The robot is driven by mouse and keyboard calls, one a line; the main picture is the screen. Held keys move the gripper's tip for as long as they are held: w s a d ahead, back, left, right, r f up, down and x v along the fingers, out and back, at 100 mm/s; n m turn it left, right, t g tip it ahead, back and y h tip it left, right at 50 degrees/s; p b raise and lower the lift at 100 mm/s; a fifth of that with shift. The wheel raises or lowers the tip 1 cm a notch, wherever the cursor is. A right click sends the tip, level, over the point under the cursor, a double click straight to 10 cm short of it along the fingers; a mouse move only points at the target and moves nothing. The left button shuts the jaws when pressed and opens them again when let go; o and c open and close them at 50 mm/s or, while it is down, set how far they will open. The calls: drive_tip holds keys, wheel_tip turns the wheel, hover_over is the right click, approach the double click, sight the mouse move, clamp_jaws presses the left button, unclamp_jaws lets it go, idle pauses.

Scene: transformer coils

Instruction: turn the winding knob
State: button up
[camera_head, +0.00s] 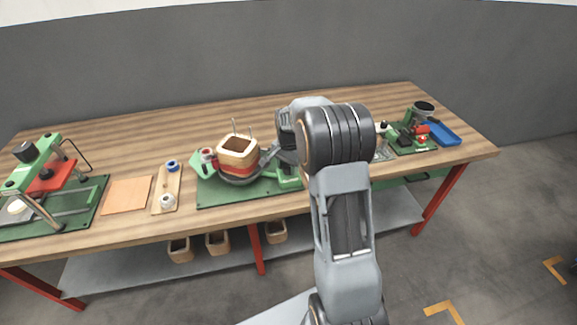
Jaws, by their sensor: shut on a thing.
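The winding machine stands on a green baseplate (225,196) in the middle of the bench. It carries a tan, square-mouthed coil former (237,145) with a red band below and a dark curved part (238,180) under it. My gripper (266,158) reaches in from the right, close against the former's right side. It is shut on the winding knob, which is mostly hidden behind the fingers and my arm. How far the knob is turned cannot be seen.
A board with a blue-topped spool (172,166) and a white spool (167,200) lies left of the machine. Further left are a tan sheet (127,195) and a green press (38,165). A green device (408,135) and blue tray (443,133) stand at the right.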

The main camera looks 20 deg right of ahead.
sight(288, 165)
idle(0.4)
drive_tip(key=o, duration=0.9)
wheel_tip(288, 165, up, 14)
drive_tip(key=shift+f, duration=0.1)
idle(0.6)
drive_tip(key=s+a+n+t, duration=0.1)
drive_tip(key=s+a+n, duration=0.2)
drive_tip(key=s, duration=0.4)
drive_tip(key=s+a+n+t+p, duration=0.1)
drive_tip(key=s+a+n, duration=0.3)
drive_tip(key=s, duration=0.3)
drive_tip(key=s+a+f+n+t, duration=0.1)
drive_tip(key=s+a+n, duration=0.3)
drive_tip(key=s, duration=0.4)
drive_tip(key=shift+s+f+n+t+p, duration=0.1)
drive_tip(key=shift+n+t+p, duration=0.2)
drive_tip(key=shift+p, duration=0.1)
